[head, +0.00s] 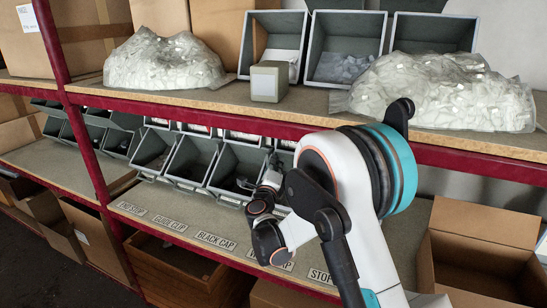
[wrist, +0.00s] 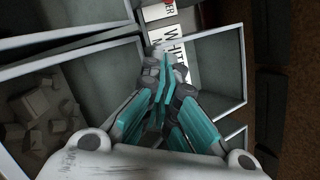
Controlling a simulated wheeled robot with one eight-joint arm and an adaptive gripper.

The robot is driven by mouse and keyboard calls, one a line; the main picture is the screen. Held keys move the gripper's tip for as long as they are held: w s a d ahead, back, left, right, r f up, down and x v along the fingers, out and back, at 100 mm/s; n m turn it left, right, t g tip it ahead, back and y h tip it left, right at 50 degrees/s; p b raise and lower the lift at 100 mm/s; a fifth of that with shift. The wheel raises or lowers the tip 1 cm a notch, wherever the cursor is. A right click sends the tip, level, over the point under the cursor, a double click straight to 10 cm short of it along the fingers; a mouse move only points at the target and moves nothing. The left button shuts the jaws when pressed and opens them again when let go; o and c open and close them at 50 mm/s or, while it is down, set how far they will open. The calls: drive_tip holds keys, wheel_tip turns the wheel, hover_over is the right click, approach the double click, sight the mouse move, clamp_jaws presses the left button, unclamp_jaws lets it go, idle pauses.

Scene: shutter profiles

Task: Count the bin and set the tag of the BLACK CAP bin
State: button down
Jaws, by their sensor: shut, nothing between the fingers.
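In the head view the BLACK CAP label (head: 215,241) is on the lower shelf's front edge. The grey bin above it (head: 238,168) tilts its open mouth forward and has dark contents. My gripper is largely hidden behind my arm in the head view. In the wrist view my gripper (wrist: 163,58) is shut and empty, its fingertips together in front of a white label reading "WHIT" (wrist: 181,52). A small piece with red and the letters "ER" (wrist: 168,4) shows at the top edge. Whether the fingers touch the label cannot be told.
In the wrist view an open bin with grey pieces (wrist: 40,112) lies left and another open bin (wrist: 225,65) right. In the head view, bagged white parts (head: 165,62) and a small grey-green box (head: 268,82) sit on the upper shelf. An open carton (head: 480,240) stands right.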

sight(261, 139)
drive_tip(key=w, duration=0.2)
drive_tip(key=w+b, duration=0.1)
drive_tip(key=w, duration=0.2)
drive_tip(key=w+d+b, duration=0.1)
drive_tip(key=w, duration=0.2)
drive_tip(key=shift+r, duration=0.35)
drive_tip(key=a, duration=0.1)
drive_tip(key=w+a+r, duration=0.1)
drive_tip(key=a+r+b, duration=0.1)
drive_tip(key=shift+w, duration=0.4)
drive_tip(key=shift+a, duration=0.1)
drive_tip(key=shift+a+r+n+p, duration=0.25)
drive_tip(key=shift+r+n+p, duration=0.3)
drive_tip(key=shift+n, duration=0.55)
drive_tip(key=shift+w+a+r+n+g+y+p, duration=0.1)
drive_tip(key=shift+w+a+r+n+g+p, duration=0.15)
drive_tip(key=shift+a+r+n+p, duration=0.55)
drive_tip(key=shift+w+a+r+n+g+y+p, duration=0.15)
drive_tip(key=shift+w+a+n+g+p, duration=0.2)
drive_tip(key=shift+n, duration=1)
drive_tip(key=shift+w+a+r+n+g+y+p, duration=0.1)
drive_tip(key=shift+a+r+n+g+p, duration=0.3)
drive_tip(key=shift+n+p, duration=0.5)
drive_tip(key=shift+a, duration=0.15)
